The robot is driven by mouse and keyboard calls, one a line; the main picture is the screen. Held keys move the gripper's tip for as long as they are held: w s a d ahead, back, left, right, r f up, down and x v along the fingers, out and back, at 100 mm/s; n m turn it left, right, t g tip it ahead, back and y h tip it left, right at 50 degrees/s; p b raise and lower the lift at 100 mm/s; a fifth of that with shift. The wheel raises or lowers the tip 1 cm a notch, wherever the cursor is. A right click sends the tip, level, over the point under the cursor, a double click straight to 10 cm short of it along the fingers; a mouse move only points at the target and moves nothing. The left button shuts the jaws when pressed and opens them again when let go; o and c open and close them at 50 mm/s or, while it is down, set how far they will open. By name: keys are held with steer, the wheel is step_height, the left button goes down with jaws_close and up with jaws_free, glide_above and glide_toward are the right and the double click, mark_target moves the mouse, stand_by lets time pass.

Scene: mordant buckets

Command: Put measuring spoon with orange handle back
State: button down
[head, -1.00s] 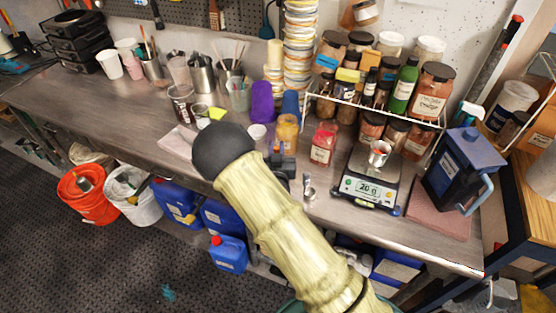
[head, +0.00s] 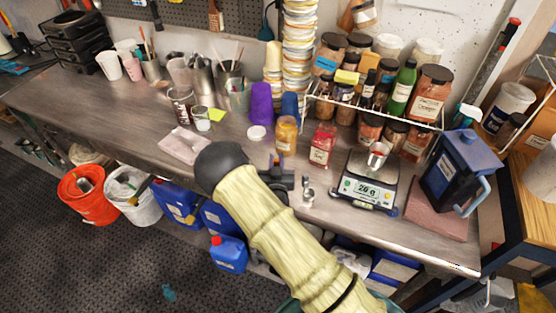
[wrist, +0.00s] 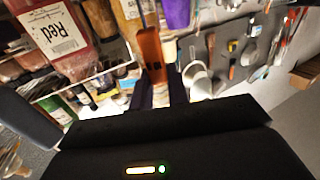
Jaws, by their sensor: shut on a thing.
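My gripper (wrist: 158,92) is shut on the orange handle of the measuring spoon (wrist: 150,52), which stands out between the dark fingers in the wrist view. The spoon's bowl is not clear there. In the head view my gripper (head: 284,180) is over the front part of the bench, left of the scale, partly hidden by my arm. The orange handle cannot be made out in that view. A small metal spoon shape (head: 307,193) shows just right of my gripper; I cannot tell whether it is held or lies on the bench.
A red-powder jar (head: 322,145) and an amber jar (head: 286,135) stand behind my gripper. The scale (head: 366,190) with a metal cup (head: 377,156) is to the right, before a rack of jars (head: 385,116). A folded cloth (head: 185,144) lies left. Bare bench (head: 235,128) shows behind my arm.

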steer(key=shift+d, duration=0.15)
steer(key=shift+f, duration=0.2)
steer(key=c, duration=1.4)
jaws_free()
steer(key=shift+a, duration=0.2)
steer(key=shift+o, duration=0.2)
steer(key=shift+s+r, duration=0.1)
steer(key=shift+r, duration=0.15)
steer(key=shift+s+d, duration=0.1)
steer(key=shift+s, duration=0.1)
steer(key=s+b, duration=0.5)
steer(key=s, duration=0.6)
steer(key=shift+s+d, duration=0.25)
